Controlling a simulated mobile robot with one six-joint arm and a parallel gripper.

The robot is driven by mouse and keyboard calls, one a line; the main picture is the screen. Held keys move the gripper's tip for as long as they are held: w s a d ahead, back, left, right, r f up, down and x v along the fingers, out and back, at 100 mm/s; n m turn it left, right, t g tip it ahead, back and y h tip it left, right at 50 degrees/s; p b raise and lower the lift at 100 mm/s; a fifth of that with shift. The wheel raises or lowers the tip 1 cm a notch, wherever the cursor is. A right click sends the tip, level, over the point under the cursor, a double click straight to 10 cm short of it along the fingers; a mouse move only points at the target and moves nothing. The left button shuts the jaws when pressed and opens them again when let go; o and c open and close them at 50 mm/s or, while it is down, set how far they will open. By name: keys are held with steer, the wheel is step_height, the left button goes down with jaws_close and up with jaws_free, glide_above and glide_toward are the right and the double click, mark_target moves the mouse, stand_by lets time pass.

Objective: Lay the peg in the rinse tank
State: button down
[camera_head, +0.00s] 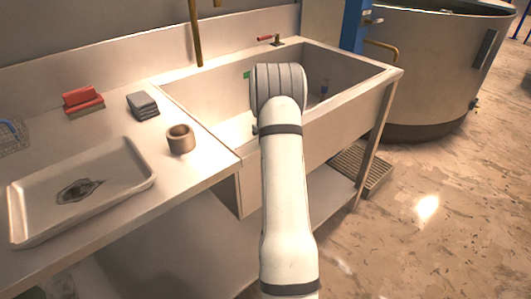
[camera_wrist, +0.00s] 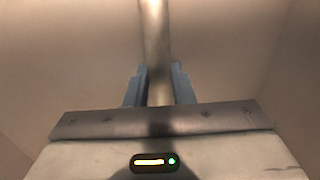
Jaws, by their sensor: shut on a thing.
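The rinse tank (camera_head: 340,120) is a deep metal basin at the upper centre of the head view. My arm reaches over its front wall, and my gripper is hidden there behind my wrist. In the wrist view my gripper (camera_wrist: 158,85) has its two blue-grey fingers shut on the peg (camera_wrist: 155,40). The peg is a tan-grey rod running between the fingers and out of the top of the picture, so its far end is hidden. Plain tan tank surfaces (camera_wrist: 70,60) lie behind it. I cannot tell whether the peg touches them.
A brass spout (camera_head: 195,30) hangs over the tank's back.

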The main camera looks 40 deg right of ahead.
steer(key=c, duration=1.3)
jaws_free()
steer(key=shift+o, duration=0.2)
step_height(320, 180, up, 12)
steer(key=p, duration=0.2)
steer(key=shift+a, duration=0.25)
steer(key=shift+r, duration=0.1)
steer(key=s+a+r+m+t+p, duration=0.1)
steer(key=s+a+r+m+p, duration=0.3)
steer(key=a+r, duration=0.55)
steer(key=s+a+r+m+p, duration=0.4)
steer(key=a+r, duration=0.4)
steer(key=a, duration=0.2)
steer(key=s+a+r+m+p, duration=0.3)
steer(key=s+a, duration=0.4)
steer(key=s, duration=0.3)
steer(key=s+a+r+m+t+p, duration=0.1)
steer(key=s+a+r+m+p, duration=0.3)
steer(key=s+a+m, duration=0.4)
steer(key=shift+s+t+p, duration=0.3)
steer(key=shift+s+p, duration=0.35)
steer(key=shift+s, duration=0.35)
